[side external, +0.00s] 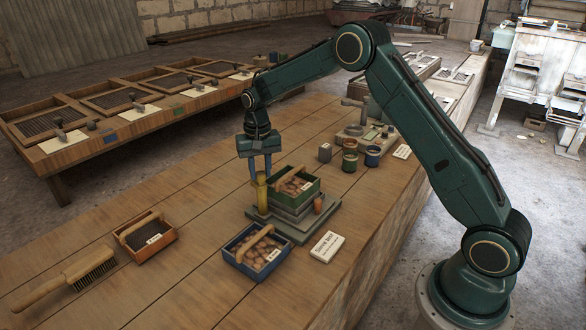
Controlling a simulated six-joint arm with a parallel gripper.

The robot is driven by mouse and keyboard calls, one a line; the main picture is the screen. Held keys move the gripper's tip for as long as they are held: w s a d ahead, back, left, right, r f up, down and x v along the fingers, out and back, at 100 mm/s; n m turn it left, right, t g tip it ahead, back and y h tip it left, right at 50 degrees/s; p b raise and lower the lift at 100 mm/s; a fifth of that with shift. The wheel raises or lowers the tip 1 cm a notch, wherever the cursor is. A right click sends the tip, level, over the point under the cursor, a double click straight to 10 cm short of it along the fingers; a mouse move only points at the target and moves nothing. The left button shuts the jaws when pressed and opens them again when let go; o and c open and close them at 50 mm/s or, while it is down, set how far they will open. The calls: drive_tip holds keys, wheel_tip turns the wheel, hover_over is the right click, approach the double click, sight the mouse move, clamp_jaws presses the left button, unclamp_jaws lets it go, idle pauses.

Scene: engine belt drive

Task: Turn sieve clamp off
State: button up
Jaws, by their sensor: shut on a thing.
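A grey base plate (290,232) on the wooden bench carries a stack of grey blocks with a green tray (313,191) on top. The tray holds brown lumps and a wooden handle. A yellow upright lever (262,193), which looks like the sieve clamp's handle, stands at the stack's left side. My gripper (261,176) points down from above with its blue fingers shut on the top of this lever. The exact contact is small in the view. A small orange-brown knob (318,205) sits at the stack's right side.
A blue tray (243,264) of lumps and a white label card (327,247) lie in front. An orange-brown box (160,252) and a wire brush (90,270) lie left. Small pots (350,155) stand behind right. Bare bench lies between the box and the plate.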

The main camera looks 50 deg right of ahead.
drive_tip(key=shift+r+n, duration=0.1)
drive_tip(key=shift+n, duration=1.6)
drive_tip(key=o, duration=1)
drive_tip(key=shift+c, duration=0.2)
wheel_tip(320, 180, up, 14)
